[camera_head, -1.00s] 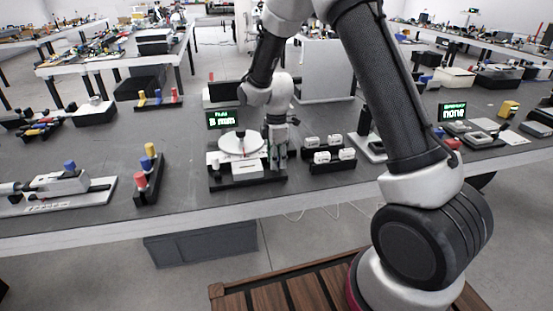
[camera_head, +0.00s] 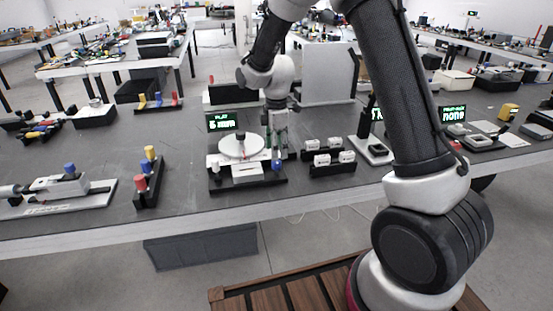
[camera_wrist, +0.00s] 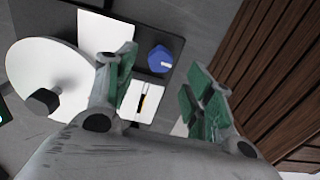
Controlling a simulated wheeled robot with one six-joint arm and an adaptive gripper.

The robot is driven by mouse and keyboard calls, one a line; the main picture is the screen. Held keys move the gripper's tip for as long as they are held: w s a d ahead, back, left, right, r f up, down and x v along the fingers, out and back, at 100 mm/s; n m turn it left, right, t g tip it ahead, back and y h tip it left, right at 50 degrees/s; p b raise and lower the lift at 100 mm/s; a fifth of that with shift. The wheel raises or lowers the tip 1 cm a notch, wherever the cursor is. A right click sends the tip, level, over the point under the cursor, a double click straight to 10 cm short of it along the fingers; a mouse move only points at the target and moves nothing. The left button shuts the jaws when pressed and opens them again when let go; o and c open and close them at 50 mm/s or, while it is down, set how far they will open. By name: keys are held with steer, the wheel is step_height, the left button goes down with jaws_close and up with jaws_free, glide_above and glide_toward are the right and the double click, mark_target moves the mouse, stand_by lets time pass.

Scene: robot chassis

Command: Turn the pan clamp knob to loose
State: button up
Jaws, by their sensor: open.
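A device with a round white pan (camera_head: 240,146) stands near the table's front edge, and its pan also shows in the wrist view (camera_wrist: 50,80). A blue knob (camera_wrist: 160,59) with a white mark sits at the device's corner; it shows small in the head view (camera_head: 276,164). A white plate with a dark pointer (camera_wrist: 143,99) lies beside it. I cannot tell for certain which part is the pan clamp knob. My gripper (camera_head: 276,145) hangs over the device's right side, its green-padded fingers (camera_wrist: 166,82) open and empty, apart from the blue knob.
A lit display (camera_head: 221,121) stands behind the pan. White blocks on black bases (camera_head: 328,156) stand close to the right. A black stand with red, blue and yellow knobs (camera_head: 148,178) is on the left. Bare table lies between that stand and the device.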

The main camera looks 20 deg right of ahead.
step_height(320, 180, up, 6)
steer(key=shift+r, duration=0.25)
